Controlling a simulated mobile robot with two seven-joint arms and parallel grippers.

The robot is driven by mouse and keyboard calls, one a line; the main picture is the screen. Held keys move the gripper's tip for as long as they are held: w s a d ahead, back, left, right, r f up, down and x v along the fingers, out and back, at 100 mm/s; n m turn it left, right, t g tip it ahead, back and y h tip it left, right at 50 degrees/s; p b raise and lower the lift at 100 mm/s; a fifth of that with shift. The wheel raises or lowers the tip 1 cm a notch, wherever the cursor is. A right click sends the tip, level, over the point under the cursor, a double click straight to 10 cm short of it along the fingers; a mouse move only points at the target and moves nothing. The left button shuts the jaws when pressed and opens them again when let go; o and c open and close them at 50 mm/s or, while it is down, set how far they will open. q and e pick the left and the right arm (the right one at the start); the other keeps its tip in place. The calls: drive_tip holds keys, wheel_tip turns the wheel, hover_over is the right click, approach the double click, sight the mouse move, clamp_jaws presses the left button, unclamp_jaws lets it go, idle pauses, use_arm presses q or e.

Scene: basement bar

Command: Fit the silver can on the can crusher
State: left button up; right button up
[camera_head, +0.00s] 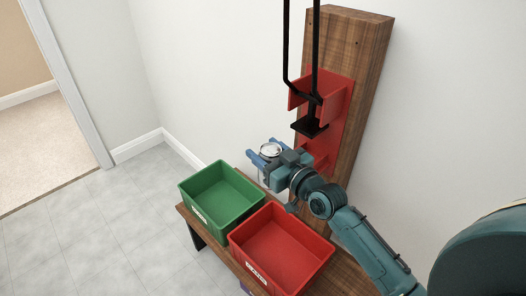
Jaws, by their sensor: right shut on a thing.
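The silver can (271,149) is upright in my right gripper (262,156), which is shut on it; its round top shows between the blue fingers. The gripper and arm hide much of the can's body. The can crusher (345,93) is red, with a black press plate (310,127) and long black handle bars, fixed to an upright wooden board. The can is to the left of the crusher's lower part and lower in the picture than the press plate. My wrist covers part of the crusher's lower end, so I cannot tell whether the can touches it. My left gripper is not in view.
A green bin (225,170) and a red bin (322,245) stand on the wooden bench (352,278) below. Both look empty. The wooden board (362,60) stands against the white wall. The tiled floor to the left is clear, with a doorway beyond.

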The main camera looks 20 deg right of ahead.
drive_tip(key=shift+w+d, duration=0.15)
drive_tip(key=shift+d, duration=0.2)
drive_tip(key=shift+w+d+f+b, duration=0.1)
drive_tip(key=shift+d+f+b, duration=0.15)
drive_tip(key=shift+b, duration=0.05)
drive_tip(key=w+d+b, duration=0.1)
drive_tip(key=d+b, duration=0.3)
drive_tip(key=w+d+f+b, duration=0.1)
drive_tip(key=w+d+b, duration=0.1)
drive_tip(key=d+b, duration=0.2)
drive_tip(key=w+d+b, duration=0.2)
drive_tip(key=d+b, duration=0.2)
drive_tip(key=b, duration=0.1)
drive_tip(key=shift+d+f, duration=0.1)
drive_tip(key=shift+f, duration=0.3)
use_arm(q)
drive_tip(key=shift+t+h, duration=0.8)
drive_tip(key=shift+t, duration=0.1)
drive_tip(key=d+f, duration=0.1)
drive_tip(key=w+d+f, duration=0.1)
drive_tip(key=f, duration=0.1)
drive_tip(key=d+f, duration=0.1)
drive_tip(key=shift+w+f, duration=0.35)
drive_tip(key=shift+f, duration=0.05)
